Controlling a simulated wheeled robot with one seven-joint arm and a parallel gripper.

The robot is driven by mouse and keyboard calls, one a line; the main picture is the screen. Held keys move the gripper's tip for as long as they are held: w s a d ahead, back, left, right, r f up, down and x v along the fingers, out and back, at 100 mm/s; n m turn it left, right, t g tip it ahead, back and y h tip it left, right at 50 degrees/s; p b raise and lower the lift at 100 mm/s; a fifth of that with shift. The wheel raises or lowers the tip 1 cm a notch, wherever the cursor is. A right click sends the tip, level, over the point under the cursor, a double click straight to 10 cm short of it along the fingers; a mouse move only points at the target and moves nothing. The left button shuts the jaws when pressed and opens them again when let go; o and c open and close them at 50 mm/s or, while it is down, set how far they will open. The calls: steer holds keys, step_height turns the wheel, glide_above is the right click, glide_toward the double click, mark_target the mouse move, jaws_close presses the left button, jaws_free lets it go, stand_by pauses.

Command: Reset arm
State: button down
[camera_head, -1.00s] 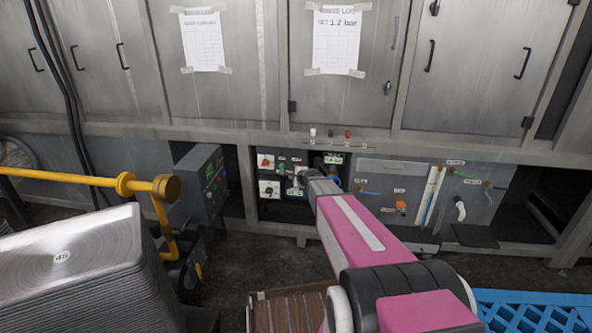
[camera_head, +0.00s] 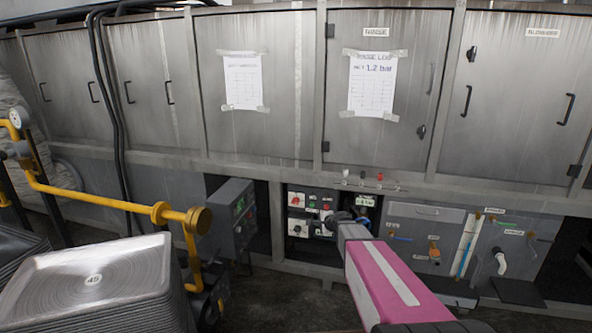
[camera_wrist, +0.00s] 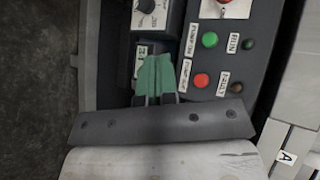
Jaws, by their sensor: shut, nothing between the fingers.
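My pink arm (camera_head: 388,275) reaches forward from the lower right of the head view. Its end is in front of a dark control panel (camera_head: 297,228) under the cabinets. In the wrist view my gripper (camera_wrist: 155,62) has green fingertips held together, shut and empty. The fingertips are in front of the panel, left of a green button (camera_wrist: 210,40) and a red button (camera_wrist: 201,80). Whether they touch the panel cannot be told. A black knob (camera_wrist: 146,6) is just above the fingertips. In the head view my arm and wrist hide part of the panel.
A stack of metal trays (camera_head: 90,283) stands at the lower left, beside a yellow pipe (camera_head: 100,200). A grey box with a green display (camera_head: 232,222) stands left of the panel. A grey valve panel (camera_head: 470,250) is to its right. Dark floor (camera_head: 285,300) is clear between.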

steer(key=s+d+n+g+h, duration=0.1)
steer(key=s+n+g+h, duration=0.2)
steer(key=s, duration=1.2)
steer(key=s+d+n+g+h, duration=0.2)
steer(key=s+n+g, duration=0.5)
steer(key=s, duration=0.8)
steer(key=n, duration=0.3)
steer(key=shift+s+n+h, duration=0.3)
steer(key=shift+h, duration=0.1)
steer(key=shift+d+r, duration=0.1)
